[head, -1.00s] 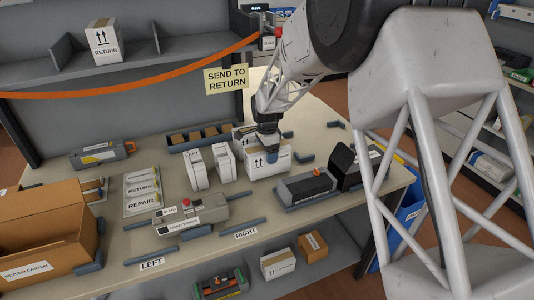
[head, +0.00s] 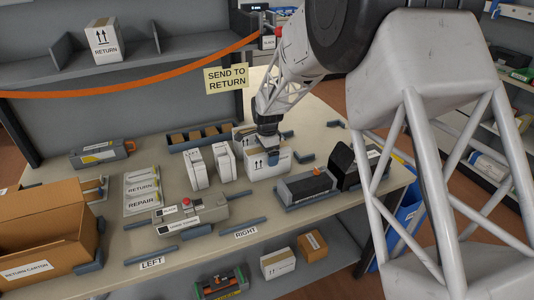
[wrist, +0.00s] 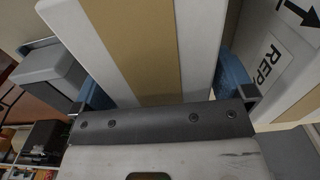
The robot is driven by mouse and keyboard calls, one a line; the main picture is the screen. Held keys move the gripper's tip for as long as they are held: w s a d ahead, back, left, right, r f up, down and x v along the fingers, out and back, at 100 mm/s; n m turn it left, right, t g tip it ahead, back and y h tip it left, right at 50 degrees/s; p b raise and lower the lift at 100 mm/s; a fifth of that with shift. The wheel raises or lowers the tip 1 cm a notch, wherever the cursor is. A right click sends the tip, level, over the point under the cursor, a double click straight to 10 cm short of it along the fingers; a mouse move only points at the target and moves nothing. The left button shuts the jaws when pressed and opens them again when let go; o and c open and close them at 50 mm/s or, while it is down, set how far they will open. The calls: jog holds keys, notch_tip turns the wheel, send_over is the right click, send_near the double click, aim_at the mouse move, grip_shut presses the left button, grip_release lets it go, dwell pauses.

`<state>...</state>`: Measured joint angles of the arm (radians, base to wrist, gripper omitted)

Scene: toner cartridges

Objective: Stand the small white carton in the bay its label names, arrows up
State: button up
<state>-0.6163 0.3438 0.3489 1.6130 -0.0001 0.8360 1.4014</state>
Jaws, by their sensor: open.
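A small white carton (head: 264,168) with black arrows pointing up stands on the table, right of the two upright white packs. In the wrist view its white face with a tan tape strip (wrist: 145,45) fills the space ahead of my gripper. My gripper (head: 270,147) is directly over this carton in the head view. In the wrist view the blue fingers of my open gripper (wrist: 165,88) lie on either side of the carton. Whether they touch it I cannot tell. A second carton (wrist: 280,60) beside it shows an arrow and a label starting "REP".
Two white packs (head: 197,168) stand close left of the carton. A black-and-grey cartridge (head: 305,187) lies to the right. A RETURN carton (head: 103,40) stands on the back shelf behind an orange strap (head: 150,92). A sign (head: 227,79) reads SEND TO RETURN. A brown RETURN CARTON box (head: 45,245) is at left.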

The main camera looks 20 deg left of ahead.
notch_tip(320, 180, up, 12)
dwell(0.7)
jog(key=shift+r, duration=0.1)
dwell(0.3)
dwell(0.4)
jog(key=s+d+r+n, duration=0.1)
jog(key=s+d+r, duration=0.4)
jog(key=d, duration=0.6)
jog(key=s+d+r+n+t, duration=0.15)
jog(key=s+d+r, duration=0.3)
jog(key=d, duration=0.55)
jog(key=s+d+r+n, duration=0.2)
jog(key=s+d+r, duration=0.25)
jog(key=d, duration=0.65)
jog(key=s+d+f+n, duration=0.1)
jog(key=s+d+n, duration=0.1)
jog(key=s+d, duration=0.7)
jog(key=s+d+f+n+t, duration=0.1)
jog(key=s+d, duration=0.8)
jog(key=s, duration=0.9)
jog(key=shift+d+f+n, duration=0.15)
jog(key=shift+f+n, duration=0.5)
jog(key=shift+f, duration=0.05)
